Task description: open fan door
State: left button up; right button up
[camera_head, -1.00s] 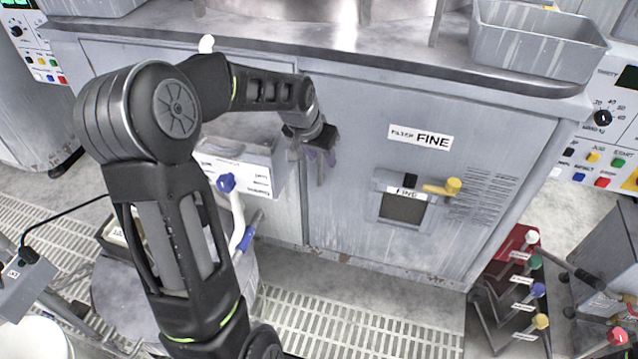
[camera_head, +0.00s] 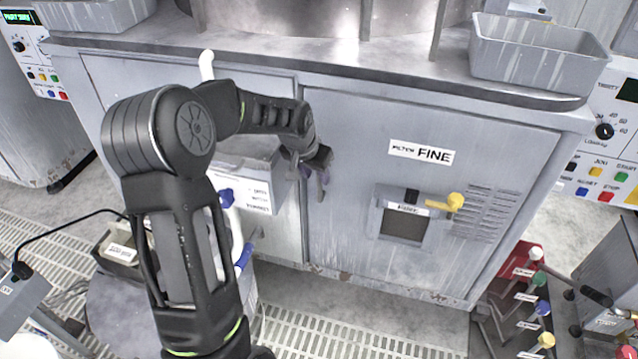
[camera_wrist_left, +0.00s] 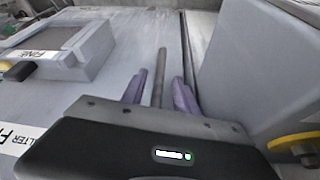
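The fan door (camera_head: 355,125) is a grey cabinet door labelled "FILTER FINE", and it looks closed. Its vertical bar handle stands near its left edge, largely hidden by the gripper in the head view; the handle (camera_wrist_left: 159,72) shows clearly in the left wrist view. My left gripper (camera_head: 318,178) is at this handle. In the left wrist view the purple fingers of the left gripper (camera_wrist_left: 160,92) stand on either side of the bar, with narrow gaps showing beside it. The right gripper is not in view.
A filter box (camera_head: 403,222) with a yellow knob (camera_head: 455,202) sticks out of the door. A grey box (camera_head: 240,185) with a printed label juts out left of the handle. Levers with coloured knobs (camera_head: 541,307) stand at lower right. Floor grating (camera_head: 330,335) lies in front.

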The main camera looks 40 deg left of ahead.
aim_at(318, 179)
pick_arm(q)
jog(key=x, duration=0.5)
jog(key=shift+c, duration=0.2)
grip_shut()
dwell(1.2)
